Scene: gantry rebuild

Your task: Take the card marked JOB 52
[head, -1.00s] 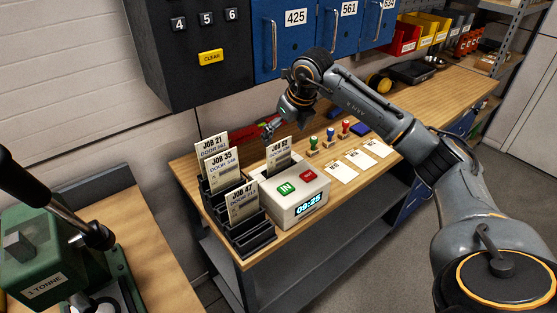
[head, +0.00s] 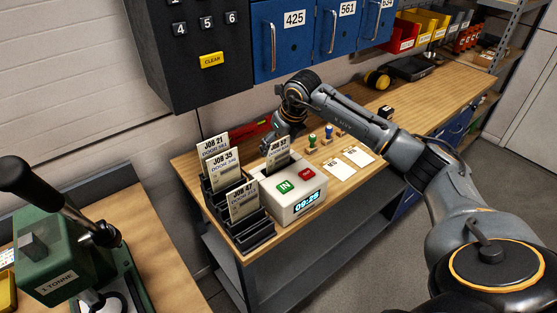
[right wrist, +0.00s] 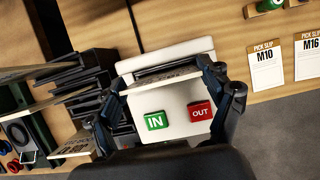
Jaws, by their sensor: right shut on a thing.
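The JOB 52 card (head: 277,155) stands upright in the slot on top of the white time clock (head: 307,207). My right gripper (head: 276,143) is at the card's upper part, shut on it. In the right wrist view the fingers (right wrist: 163,77) lie at the card's two sides, and the card (right wrist: 165,83) shows almost edge-on above the green IN and red OUT buttons. The card's foot is hidden in the slot. My left gripper is not in view.
A black rack (head: 258,241) left of the clock holds the cards JOB 21 (head: 214,147), JOB 35 (head: 225,170) and JOB 47 (head: 243,202). Stamps (head: 312,141) and pick slips (head: 341,169) lie to the right. Blue lockers (head: 285,38) and a dark keypad cabinet (head: 190,60) hang behind.

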